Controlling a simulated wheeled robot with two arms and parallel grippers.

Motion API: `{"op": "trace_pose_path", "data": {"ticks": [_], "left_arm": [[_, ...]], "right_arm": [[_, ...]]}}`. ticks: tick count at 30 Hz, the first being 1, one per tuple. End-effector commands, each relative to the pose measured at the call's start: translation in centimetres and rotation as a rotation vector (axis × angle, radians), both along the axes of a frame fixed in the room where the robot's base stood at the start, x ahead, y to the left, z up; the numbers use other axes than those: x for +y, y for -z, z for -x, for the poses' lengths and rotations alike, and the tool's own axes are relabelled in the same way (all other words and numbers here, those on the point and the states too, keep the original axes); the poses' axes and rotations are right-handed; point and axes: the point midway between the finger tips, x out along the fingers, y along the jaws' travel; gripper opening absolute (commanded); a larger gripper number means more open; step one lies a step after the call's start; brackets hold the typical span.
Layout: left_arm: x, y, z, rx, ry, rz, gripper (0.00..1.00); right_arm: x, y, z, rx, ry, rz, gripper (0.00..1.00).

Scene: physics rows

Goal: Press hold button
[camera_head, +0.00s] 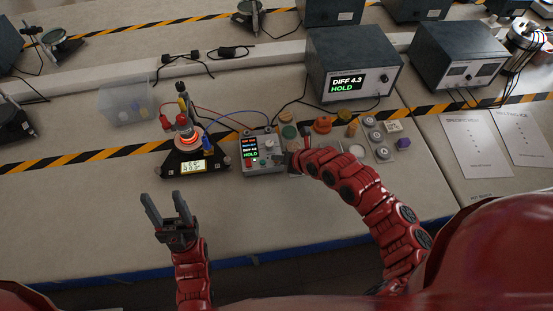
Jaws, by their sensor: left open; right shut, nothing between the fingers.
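A small grey control box (262,153) stands near the middle of the table. Its dark screen shows several coloured lines, the lowest reading HOLD, with buttons and a knob beside and below it. I cannot tell which button is the hold button. My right gripper (302,140) is shut and empty, just right of the box; its tips are small and partly hidden by my arm, and I cannot tell whether they touch anything. My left gripper (167,208) is open and empty over the table's front, to the lower left of the box.
A black triangular stand with a glowing ring and small display (183,167) is left of the box, joined by cables. A large instrument (352,68) reads DIFF 4.3 HOLD. Several small parts, including an orange knob (322,125), lie right. A clear bin (124,103) stands back left.

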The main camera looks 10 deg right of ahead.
Motion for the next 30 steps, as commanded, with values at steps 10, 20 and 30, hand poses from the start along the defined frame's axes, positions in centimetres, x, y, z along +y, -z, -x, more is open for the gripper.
{"op": "trace_pose_path", "data": {"ticks": [10,20,30], "left_arm": [[0.0,-0.9,0.0,0.000,0.000,0.000,0.55],[0.0,-1.1,0.0,0.000,0.000,0.000,0.55],[0.0,-3.2,0.0,0.000,0.000,0.000,0.55]], "right_arm": [[0.0,-1.5,0.0,0.000,0.000,0.000,0.00],[0.0,-1.7,0.0,0.000,0.000,0.000,0.00],[-0.1,-4.9,0.0,-0.001,0.001,0.001,0.00]]}}
